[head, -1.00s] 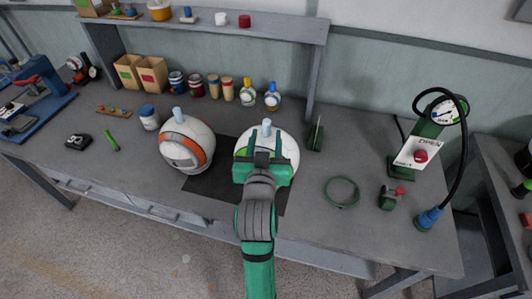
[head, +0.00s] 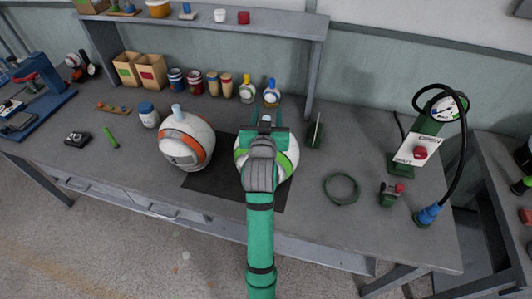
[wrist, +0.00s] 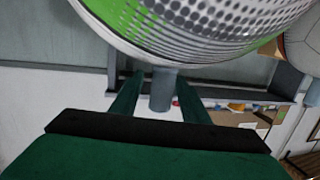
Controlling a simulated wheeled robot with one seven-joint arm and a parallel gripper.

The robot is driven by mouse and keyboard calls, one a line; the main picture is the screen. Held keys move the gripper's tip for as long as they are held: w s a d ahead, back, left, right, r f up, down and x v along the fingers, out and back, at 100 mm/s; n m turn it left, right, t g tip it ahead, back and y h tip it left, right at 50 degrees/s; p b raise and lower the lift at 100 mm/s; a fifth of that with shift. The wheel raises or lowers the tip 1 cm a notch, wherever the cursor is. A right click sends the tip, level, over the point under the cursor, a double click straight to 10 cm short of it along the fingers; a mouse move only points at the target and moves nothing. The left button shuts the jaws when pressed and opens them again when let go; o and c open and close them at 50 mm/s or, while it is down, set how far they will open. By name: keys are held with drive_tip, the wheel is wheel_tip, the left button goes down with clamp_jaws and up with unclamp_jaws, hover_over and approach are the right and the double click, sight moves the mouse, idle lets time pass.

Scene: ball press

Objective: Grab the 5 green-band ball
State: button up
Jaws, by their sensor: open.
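The white ball with a green band (head: 290,158) sits on the dark mat (head: 213,185) on the workbench, largely hidden behind my arm in the head view. In the wrist view its speckled, green-edged surface (wrist: 205,35) fills the top. Its grey-blue stem (wrist: 162,90) shows between my two fingers. My gripper (head: 267,113) is open over the ball's top in the head view. In the wrist view my gripper (wrist: 158,98) has a finger on each side of the stem, with gaps showing. I cannot tell whether either finger touches it.
A similar ball with an orange band (head: 187,140) stands close on the left. Small bottles (head: 271,93) stand behind. A green cable loop (head: 341,189) and a gauge stand with an OPEN/WAIT sign (head: 418,149) are on the right.

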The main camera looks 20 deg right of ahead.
drive_tip(key=shift+w, duration=0.15)
drive_tip(key=shift+c, duration=0.4)
drive_tip(key=shift+d, duration=0.15)
drive_tip(key=c, duration=1)
